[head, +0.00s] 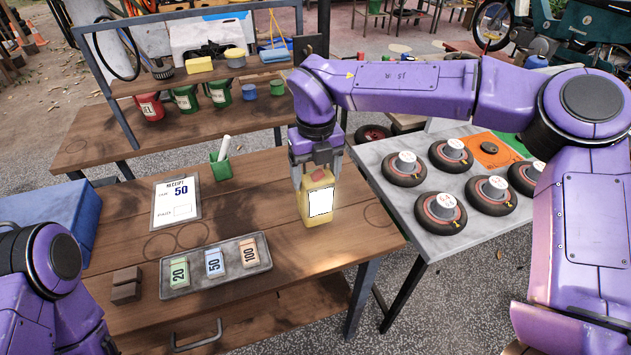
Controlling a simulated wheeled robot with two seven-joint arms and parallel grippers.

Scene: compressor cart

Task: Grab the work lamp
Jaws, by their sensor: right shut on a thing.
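The work lamp (311,208) is a yellow block with a bright white lit panel and a reddish spot near its top. It is upright at the right part of the wooden table. My right gripper (316,172) comes down from above and is shut on the lamp's upper part, with a finger at each side. I cannot tell whether the lamp's base touches the table. My left arm shows at the lower left, but its gripper is out of view.
A grey tray (216,286) with several numbered notes, a receipt board (176,202) and a green cup (220,168) stand left of the lamp. A grey table (398,205) with several small wheels is at right. A shelf (200,76) stands behind.

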